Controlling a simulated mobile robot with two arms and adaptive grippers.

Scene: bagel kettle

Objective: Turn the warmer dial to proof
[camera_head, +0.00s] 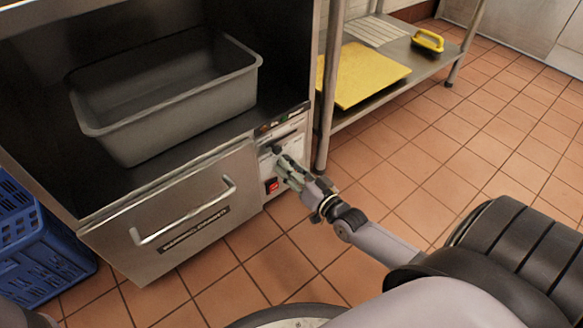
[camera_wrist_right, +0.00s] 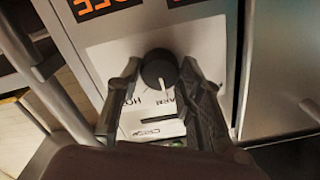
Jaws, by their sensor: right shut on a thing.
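The warmer (camera_head: 170,225) is a steel cabinet with a drawer front and a narrow control panel on its right side. The black round warmer dial (camera_wrist_right: 157,67) sits on a white label plate (camera_wrist_right: 110,58) in the right wrist view. Its white pointer line is toward the lower right, near letters that read like "WARM"; other letters are partly hidden. My right gripper (camera_wrist_right: 159,72) has one finger on each side of the dial and is shut on it. In the head view my right gripper (camera_head: 281,161) reaches the panel and hides the dial. My left gripper is not in view.
A red switch (camera_head: 272,185) sits just below my right gripper. A grey tub (camera_head: 185,110) stands on top of the drawer unit. Blue crates (camera_head: 45,262) are at left. A steel rack (camera_head: 385,90) holds a yellow board (camera_head: 365,75). Tiled floor is clear at right.

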